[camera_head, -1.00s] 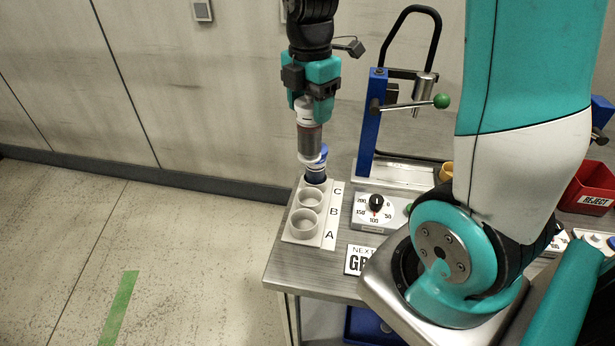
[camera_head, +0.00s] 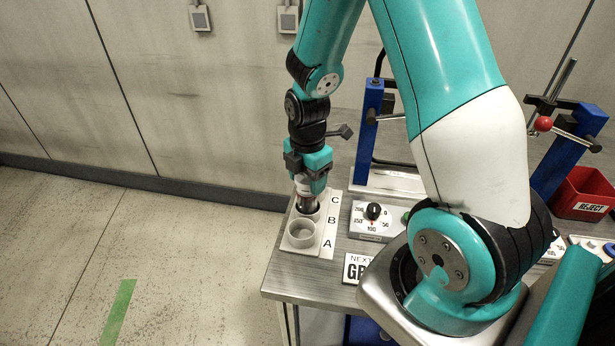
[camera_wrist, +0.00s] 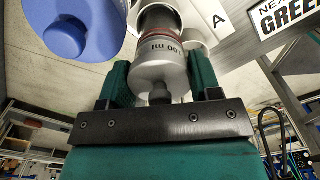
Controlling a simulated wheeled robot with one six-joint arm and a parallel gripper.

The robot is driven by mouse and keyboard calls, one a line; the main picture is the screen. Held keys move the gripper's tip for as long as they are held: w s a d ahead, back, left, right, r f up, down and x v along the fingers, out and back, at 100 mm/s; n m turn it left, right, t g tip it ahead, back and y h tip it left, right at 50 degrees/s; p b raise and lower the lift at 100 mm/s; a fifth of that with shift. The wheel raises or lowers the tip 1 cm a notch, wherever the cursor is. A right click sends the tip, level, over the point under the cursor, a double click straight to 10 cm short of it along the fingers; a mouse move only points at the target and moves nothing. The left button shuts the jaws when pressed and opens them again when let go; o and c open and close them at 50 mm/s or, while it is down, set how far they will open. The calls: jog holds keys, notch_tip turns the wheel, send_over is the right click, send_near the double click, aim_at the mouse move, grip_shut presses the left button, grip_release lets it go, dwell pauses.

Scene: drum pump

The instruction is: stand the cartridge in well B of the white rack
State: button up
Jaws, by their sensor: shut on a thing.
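Well A (camera_head: 300,233) is empty. Well C is hidden behind my gripper in the head view. A blue round-topped item (camera_wrist: 65,35) stands close beside the cartridge in the wrist view.
A dial box (camera_head: 374,220) and a GREEN sign (camera_head: 357,268) lie right of the rack. A blue-post stand (camera_head: 369,130) rises behind. A red REJECT bin (camera_head: 582,195) is far right. The bench's left edge runs close beside the rack.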

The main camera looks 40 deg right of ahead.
jog(key=shift+f, duration=0.1)
jog(key=shift+f, duration=0.15)
jog(key=o, duration=1.2)
jog(key=shift+o, duration=0.2)
jog(key=shift+r, duration=0.2)
notch_tip(320, 180, up, 12)
jog(key=shift+f+b, duration=0.1)
jog(key=shift+b, duration=0.45)
jog(key=s+a+r+m+y, duration=0.1)
jog(key=s+a+r+m, duration=0.1)
jog(key=s+a+m, duration=0.2)
jog(key=s+a+r+m+y, duration=0.1)
jog(key=s+a+r+m, duration=0.2)
jog(key=s+a, duration=0.4)
jog(key=s+a+r+m+y, duration=0.2)
jog(key=s+a+m, duration=0.2)
jog(key=a, duration=0.5)
jog(key=shift+s+a+r+m, duration=0.3)
jog(key=shift+s+m, duration=0.1)
jog(key=shift+s, duration=0.25)
